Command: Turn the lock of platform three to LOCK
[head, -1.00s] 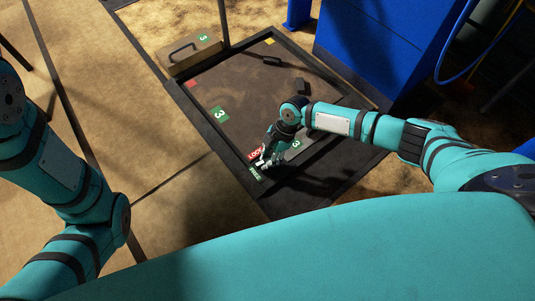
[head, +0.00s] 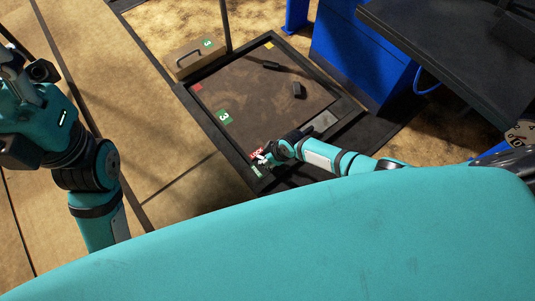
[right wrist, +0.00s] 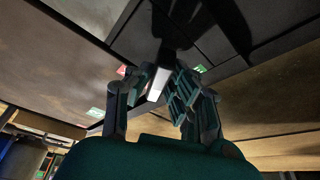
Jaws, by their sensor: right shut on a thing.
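Platform three (head: 200,113) is a dark-framed floor plate with a brown top and a green 3 label (head: 224,116). At its near edge is a red LOCK label (head: 257,153), with a green label (head: 257,171) close below it. My right gripper (head: 264,160) is between and beside these labels. In the right wrist view its fingers are closed around the pale lock handle (right wrist: 158,84). The red label (right wrist: 122,70) lies left of the handle and a green label (right wrist: 200,69) right of it. The handle's base is hidden. My left gripper (head: 12,65) is at the left edge, fingers unclear.
A tan case with a handle (head: 196,60) stands at the platform's far left corner. Two small dark objects lie on the plate, one a block (head: 297,89). A blue cabinet (head: 362,55) and dark table (head: 460,50) are at the right. The floor left is clear.

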